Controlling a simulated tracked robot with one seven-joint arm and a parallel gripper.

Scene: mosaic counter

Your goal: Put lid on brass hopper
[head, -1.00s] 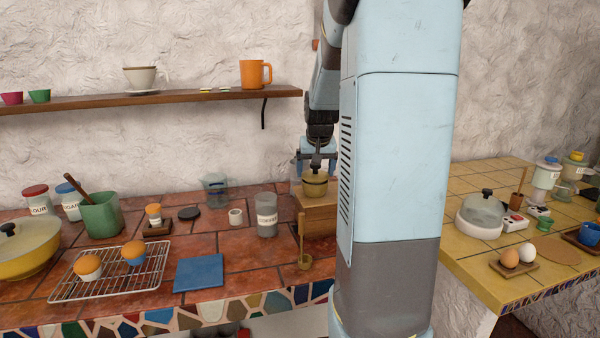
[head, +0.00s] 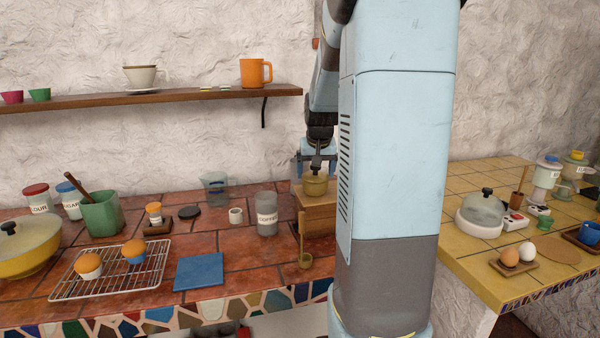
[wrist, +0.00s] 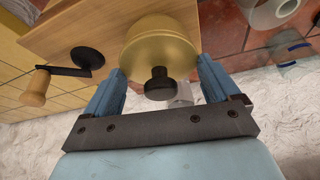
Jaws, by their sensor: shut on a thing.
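The brass lid (wrist: 158,45) is round with a black knob (wrist: 158,83) on top. My gripper (wrist: 160,68) is shut on the lid, with one blue finger at each side of its rim. In the head view my gripper (head: 316,163) points down over the brass hopper (head: 315,187), which sits on a wooden mill box (head: 318,214) at the right end of the red counter. The lid is over the hopper and hides its mouth. I cannot tell whether it is fully seated.
A crank with a wooden handle (wrist: 36,88) sticks out beside the lid. A coffee jar (head: 266,220), a small white cup (head: 236,216) and a glass jug (head: 215,190) stand left of the mill. The wall is close behind.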

